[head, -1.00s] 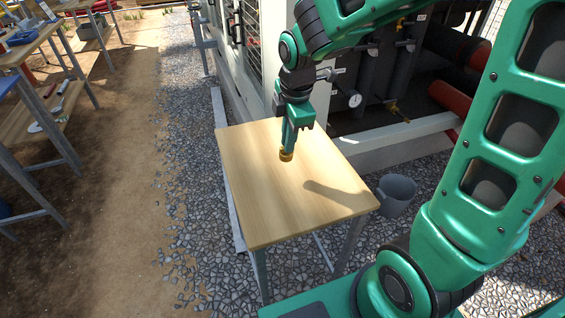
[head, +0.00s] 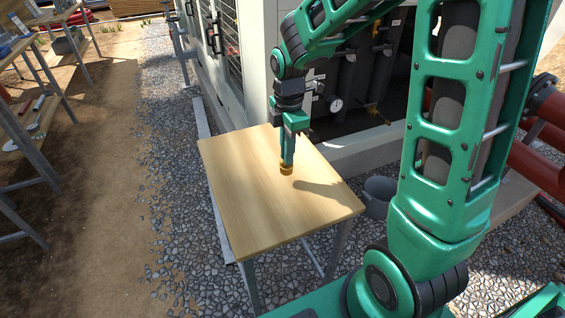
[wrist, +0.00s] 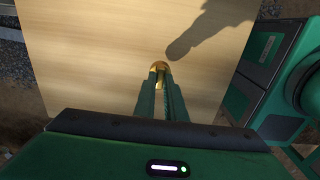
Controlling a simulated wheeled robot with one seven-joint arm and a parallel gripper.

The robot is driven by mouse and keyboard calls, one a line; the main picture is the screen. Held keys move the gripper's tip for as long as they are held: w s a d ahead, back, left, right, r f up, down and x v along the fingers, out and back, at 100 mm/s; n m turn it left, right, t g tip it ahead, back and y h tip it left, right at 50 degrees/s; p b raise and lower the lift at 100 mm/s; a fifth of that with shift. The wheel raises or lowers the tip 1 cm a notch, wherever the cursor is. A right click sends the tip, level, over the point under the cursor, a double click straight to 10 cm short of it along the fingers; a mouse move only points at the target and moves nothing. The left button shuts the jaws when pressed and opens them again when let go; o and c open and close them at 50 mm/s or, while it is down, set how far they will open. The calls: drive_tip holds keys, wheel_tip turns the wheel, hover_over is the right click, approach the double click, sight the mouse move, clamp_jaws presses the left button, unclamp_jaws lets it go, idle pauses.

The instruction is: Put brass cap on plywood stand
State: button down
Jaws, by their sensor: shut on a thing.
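The brass cap (head: 286,169) is a small gold-coloured piece between my gripper's fingertips. My gripper (head: 287,163) points down and is shut on it, over the middle of the plywood stand (head: 245,205). The stand has a pale wooden square top on grey legs, and its top is otherwise bare. The wrist view also shows the cap (wrist: 159,67) at the fingertips (wrist: 160,76), with the wooden top (wrist: 90,60) behind it. The cap is close to the top; I cannot tell whether it touches. The fingers hide part of the cap.
A grey bucket (head: 378,196) stands on the gravel right of the stand. The chiller cabinet (head: 255,70) with pipes and a gauge (head: 335,104) is behind. A workbench (head: 30,45) with items stands at the far left. A dirt path (head: 100,150) lies open between.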

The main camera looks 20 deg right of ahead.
drive_tip(key=shift+w+d+f, duration=0.25)
drive_tip(key=shift+w+f, duration=0.1)
drive_tip(key=shift+w, duration=0.15)
drive_tip(key=shift+f, duration=2)
drive_tip(key=c, duration=1.8)
unclamp_jaws()
drive_tip(key=shift+r, duration=0.1)
wheel_tip(320, 180, up, 12)
drive_tip(key=shift+f, duration=0.1)
